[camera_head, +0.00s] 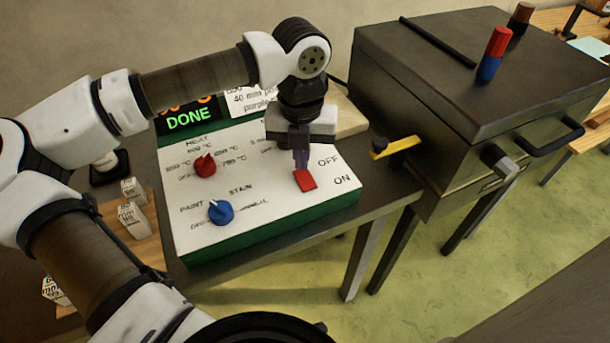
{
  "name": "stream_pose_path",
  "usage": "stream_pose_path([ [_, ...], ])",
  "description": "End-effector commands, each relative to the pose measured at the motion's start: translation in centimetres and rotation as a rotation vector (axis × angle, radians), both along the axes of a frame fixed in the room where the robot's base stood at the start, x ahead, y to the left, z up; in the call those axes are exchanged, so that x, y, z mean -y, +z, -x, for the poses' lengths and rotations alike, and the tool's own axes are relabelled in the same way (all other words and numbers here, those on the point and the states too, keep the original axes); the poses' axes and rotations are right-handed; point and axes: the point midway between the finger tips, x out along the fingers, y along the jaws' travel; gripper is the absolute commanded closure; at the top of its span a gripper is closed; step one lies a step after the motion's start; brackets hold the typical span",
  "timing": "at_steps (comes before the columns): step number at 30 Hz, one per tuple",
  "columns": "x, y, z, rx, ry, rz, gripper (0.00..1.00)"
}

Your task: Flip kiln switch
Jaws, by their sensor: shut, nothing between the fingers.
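The white-faced control panel (262,218) with green sides stands on a dark table. Its red switch (306,180) sits at the panel's right side, beside the printed words OFF and ON. Which of the two positions it is in I cannot tell for sure. My gripper (301,164) is shut and empty, pointing down at the upper edge of the red switch. The fingertips overlap the switch's edge in the picture; whether they touch it I cannot tell. The dark kiln (440,110) stands to the right with its lid closed.
A red knob (204,164) and a blue knob (221,212) are on the panel's left part. A display (189,118) reads DONE. A yellow lever (397,146) sticks out from the kiln's side. A red and blue cylinder (494,54) stands on the lid.

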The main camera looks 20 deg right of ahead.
Motion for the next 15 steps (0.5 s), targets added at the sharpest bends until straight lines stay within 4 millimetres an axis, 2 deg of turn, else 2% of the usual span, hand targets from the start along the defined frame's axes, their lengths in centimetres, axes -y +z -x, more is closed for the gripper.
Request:
stream_pose_path([
  [15, 0.0, -0.43, 0.0, 0.0, 0.0, 0.0, 1.0],
])
